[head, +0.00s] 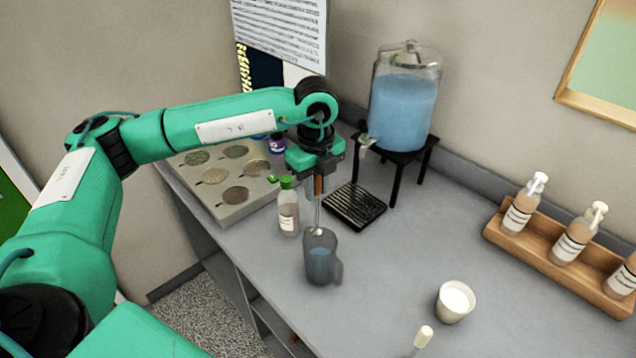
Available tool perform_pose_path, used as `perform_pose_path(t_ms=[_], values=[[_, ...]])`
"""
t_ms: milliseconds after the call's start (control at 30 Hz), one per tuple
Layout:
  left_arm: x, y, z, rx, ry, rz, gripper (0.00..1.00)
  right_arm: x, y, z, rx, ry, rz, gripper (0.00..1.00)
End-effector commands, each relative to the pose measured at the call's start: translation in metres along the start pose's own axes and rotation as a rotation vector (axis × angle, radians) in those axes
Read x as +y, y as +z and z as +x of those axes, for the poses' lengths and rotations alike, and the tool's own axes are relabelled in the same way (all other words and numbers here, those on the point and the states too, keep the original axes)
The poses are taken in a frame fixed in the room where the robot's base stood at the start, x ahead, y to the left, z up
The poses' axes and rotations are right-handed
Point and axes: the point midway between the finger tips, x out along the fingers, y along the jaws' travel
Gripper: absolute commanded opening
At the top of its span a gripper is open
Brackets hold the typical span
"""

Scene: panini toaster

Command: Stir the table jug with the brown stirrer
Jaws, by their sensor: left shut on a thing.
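The table jug (321,267) is a dark, see-through jug with a handle on its right side, standing upright on the grey counter. It holds bluish liquid. The brown stirrer (318,187) has a brown handle and a thin metal shaft that runs down to the jug's mouth. A pale tip shows at the jug's rim; I cannot tell how deep it reaches. My left gripper (317,176) points down above the jug and is shut on the stirrer's brown handle, with the stirrer nearly upright. My right gripper is not in view.
A bottle with a green cap (288,210) stands just left of the jug. Behind are a black drip tray (355,206) and a blue-filled dispenser (403,105) on a black stand. A white cup (454,302) and a wooden bottle rack (545,258) are at right. Counter between jug and cup is clear.

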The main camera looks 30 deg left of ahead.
Motion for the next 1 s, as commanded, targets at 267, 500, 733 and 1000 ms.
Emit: perform_pose_path(t_ms=[267,500,733,1000], values=[[0.0,0.0,0.007,0.001,0.0,0.0,0.0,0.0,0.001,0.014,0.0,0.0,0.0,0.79],[0.0,0.0,0.039,0.0,0.0,0.0,0.0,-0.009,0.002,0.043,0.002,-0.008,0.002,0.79],[0.0,-0.001,0.074,0.001,0.001,0.001,0.0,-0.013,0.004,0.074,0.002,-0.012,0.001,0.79],[0.0,0.0,0.107,0.0,-0.001,0.0,0.0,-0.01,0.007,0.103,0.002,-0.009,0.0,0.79]])
